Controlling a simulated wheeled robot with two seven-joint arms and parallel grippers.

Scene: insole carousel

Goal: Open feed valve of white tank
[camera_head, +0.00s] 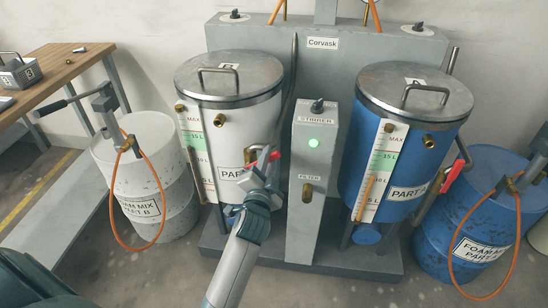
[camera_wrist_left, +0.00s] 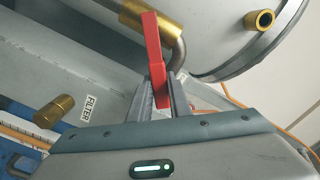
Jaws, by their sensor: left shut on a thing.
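The white tank (camera_head: 235,130) with a steel lid stands left of the centre post in the head view. Its red valve handle (camera_head: 274,156) shows at the tank's lower right, beside my left gripper (camera_head: 262,178). In the left wrist view the red handle (camera_wrist_left: 154,45) stands between the two fingers of my left gripper (camera_wrist_left: 161,95), which are shut on its lower end. The brass valve body (camera_wrist_left: 150,15) and a bent pipe (camera_wrist_left: 180,50) are behind the handle. My right gripper is out of view.
The stirrer post (camera_head: 312,170) with a green light stands right beside my left gripper. The blue tank (camera_head: 400,150) has its own red handle (camera_head: 452,172). Drums with orange hoses flank the machine: a white one (camera_head: 150,160) and a blue one (camera_head: 480,190).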

